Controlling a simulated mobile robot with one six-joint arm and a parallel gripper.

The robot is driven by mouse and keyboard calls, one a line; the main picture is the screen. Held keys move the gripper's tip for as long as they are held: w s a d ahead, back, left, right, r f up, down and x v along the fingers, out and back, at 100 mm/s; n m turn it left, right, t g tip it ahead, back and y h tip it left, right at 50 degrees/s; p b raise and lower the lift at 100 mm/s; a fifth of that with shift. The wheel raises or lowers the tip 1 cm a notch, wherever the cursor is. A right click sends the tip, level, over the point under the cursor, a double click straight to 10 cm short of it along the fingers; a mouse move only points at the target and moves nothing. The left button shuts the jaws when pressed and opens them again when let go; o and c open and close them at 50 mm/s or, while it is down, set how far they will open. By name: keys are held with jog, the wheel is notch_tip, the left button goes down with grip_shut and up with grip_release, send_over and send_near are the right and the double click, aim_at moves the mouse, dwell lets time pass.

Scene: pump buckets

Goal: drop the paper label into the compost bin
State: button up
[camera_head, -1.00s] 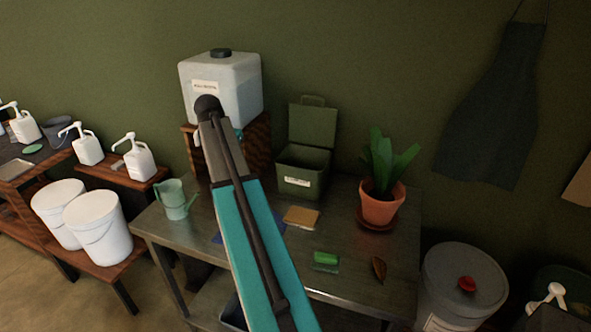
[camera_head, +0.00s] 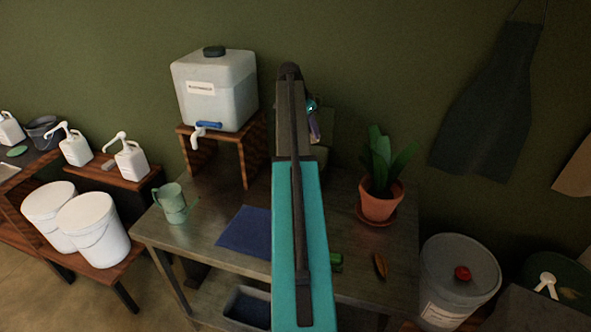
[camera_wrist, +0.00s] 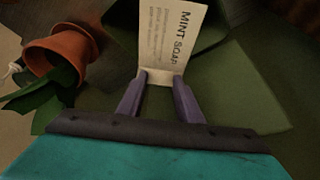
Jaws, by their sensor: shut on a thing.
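The paper label (camera_wrist: 172,40) is a cream strip printed "MINT SOAP". In the wrist view my gripper (camera_wrist: 161,78) is shut on its near end, and the label stands out beyond the fingertips. The green compost bin (camera_wrist: 235,85) fills much of the wrist view around and behind the label; I cannot tell how high the label is above it. In the head view my arm covers nearly all of the bin, and the purple fingers (camera_head: 314,126) show just right of the arm, in front of the bin.
A potted plant (camera_head: 380,200) stands close to the right of the bin. A water container (camera_head: 215,90) on a wooden stand is to the left. A blue cloth (camera_head: 245,230), a green jug (camera_head: 172,203) and a brown leaf (camera_head: 380,265) lie or stand on the metal table (camera_head: 205,215).

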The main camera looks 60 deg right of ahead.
aim_at(312, 137)
jog(key=shift+s+d, duration=0.45)
jog(key=shift+w, duration=0.15)
jog(key=shift+a+f, duration=0.1)
jog(key=shift+f, duration=0.05)
jog(key=shift+f+b, duration=1.05)
jog(key=shift+f, duration=1.8)
jog(key=o, duration=1)
jog(key=shift+r, duration=0.15)
